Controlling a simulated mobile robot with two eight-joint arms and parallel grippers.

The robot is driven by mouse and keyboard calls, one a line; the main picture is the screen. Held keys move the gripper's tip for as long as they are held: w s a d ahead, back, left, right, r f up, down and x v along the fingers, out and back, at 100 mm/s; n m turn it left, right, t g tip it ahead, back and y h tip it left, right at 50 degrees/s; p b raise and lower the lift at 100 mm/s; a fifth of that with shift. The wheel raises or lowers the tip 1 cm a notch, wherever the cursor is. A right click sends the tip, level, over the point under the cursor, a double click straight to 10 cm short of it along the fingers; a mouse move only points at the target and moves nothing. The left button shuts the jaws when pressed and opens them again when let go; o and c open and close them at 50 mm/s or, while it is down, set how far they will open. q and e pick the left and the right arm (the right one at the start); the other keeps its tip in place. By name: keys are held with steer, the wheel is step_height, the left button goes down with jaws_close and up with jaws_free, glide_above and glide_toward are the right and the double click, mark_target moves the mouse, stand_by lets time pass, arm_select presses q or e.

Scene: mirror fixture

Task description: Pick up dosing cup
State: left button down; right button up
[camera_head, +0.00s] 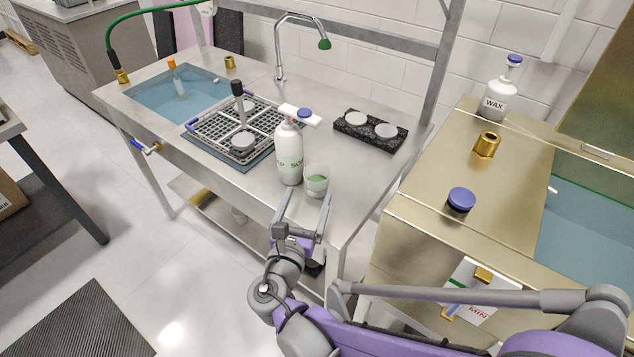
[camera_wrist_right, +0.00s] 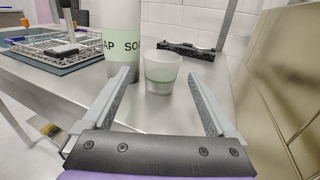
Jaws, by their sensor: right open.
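The dosing cup (camera_head: 316,181) is a small translucent cup with a green band. It stands upright on the steel counter (camera_head: 362,186) near its front edge, just right of the soap bottle. It also shows in the right wrist view (camera_wrist_right: 161,72). My right gripper (camera_head: 307,196) is open and empty. Its fingers point toward the cup from the front, and in the right wrist view the gripper (camera_wrist_right: 158,88) has the cup ahead between the lines of its two fingers. I cannot tell whether the fingertips reach beside the cup. My left gripper is not in view.
The white soap bottle (camera_head: 289,158) with its pump stands close left of the cup. A wire rack (camera_head: 215,125) lies further left, and a black holder with two white discs (camera_head: 371,131) sits behind. A brass-coloured counter (camera_head: 420,190) stands at the right.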

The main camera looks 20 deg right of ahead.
mark_target(314, 184)
steer(key=x, duration=0.5)
steer(key=shift+w+d+r+b, duration=0.1)
steer(key=shift+w+d+b, duration=0.2)
steer(key=shift+b, duration=0.1)
steer(key=shift+c, duration=0.3)
steer(key=shift+s, duration=0.1)
steer(key=c, duration=1.1)
steer(key=shift+o, duration=0.2)
steer(key=shift+r, duration=0.1)
